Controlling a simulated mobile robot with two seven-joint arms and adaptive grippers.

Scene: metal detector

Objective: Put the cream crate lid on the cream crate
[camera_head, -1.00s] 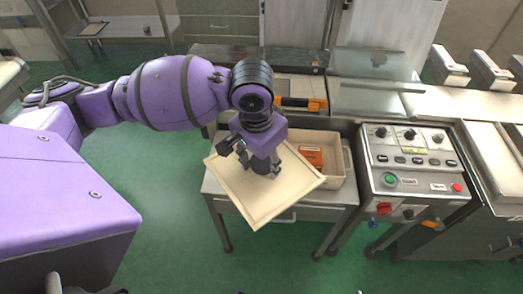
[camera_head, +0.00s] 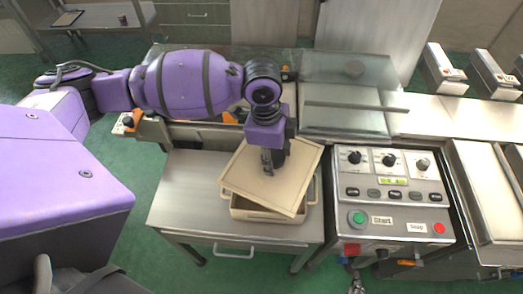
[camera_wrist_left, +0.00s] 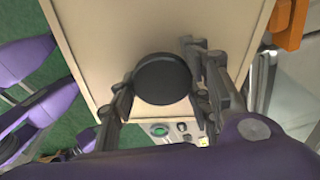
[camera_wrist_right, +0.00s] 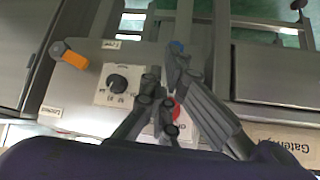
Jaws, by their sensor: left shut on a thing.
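The cream crate lid (camera_head: 255,184) is a flat square panel over the cream crate (camera_head: 265,214) in the head view. It is turned relative to the crate and covers most of its opening. The crate's front wall and right handle (camera_head: 313,188) still show; its inside is hidden. I cannot tell whether the lid touches the rim. My left gripper (camera_head: 268,170) is shut on the lid's round black knob (camera_wrist_left: 164,79), and the lid (camera_wrist_left: 150,25) fills much of the left wrist view. My right gripper (camera_wrist_right: 162,75) is shut and empty, by a control panel.
The crate stands on a metal table (camera_head: 185,190), clear on its left. A control panel (camera_head: 393,190) with knobs and buttons stands close on the right. A machine with a glass cover (camera_head: 345,75) is behind.

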